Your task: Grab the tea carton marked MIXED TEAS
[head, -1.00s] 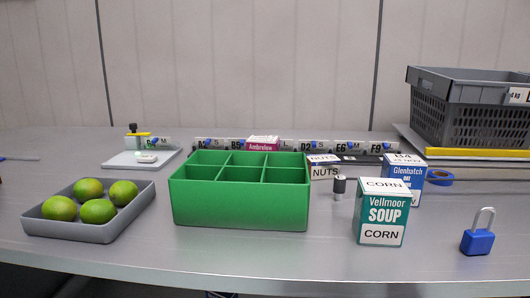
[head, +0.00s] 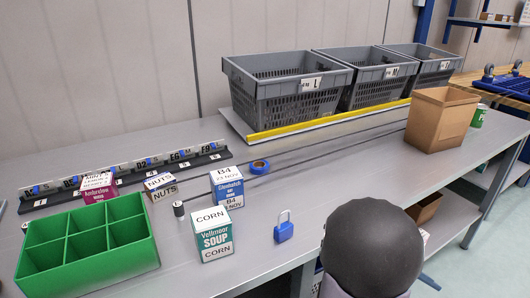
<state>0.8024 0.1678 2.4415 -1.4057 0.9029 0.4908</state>
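A magenta and white carton (head: 98,187) marked Ambrelow stands behind the green divided box, close in front of the labelled rack. The print on its white label is too blurred for me to read surely, so I cannot confirm MIXED TEAS. Other cartons stand to its right: a small NUTS carton (head: 161,187), a blue Glenhatch carton marked B4 (head: 228,188) and a teal Vellmoor SOUP carton marked CORN (head: 213,240). A rounded dark grey part of my arm shows at the bottom right. My gripper's fingers are not in view.
The green divided box (head: 150,252) has empty compartments. A labelled rack (head: 215,158) lies behind it. A blue padlock (head: 284,231), blue tape (head: 259,166) and a small cylinder (head: 178,209) lie nearby. Grey crates (head: 284,108) and a cardboard box (head: 436,125) stand farther back.

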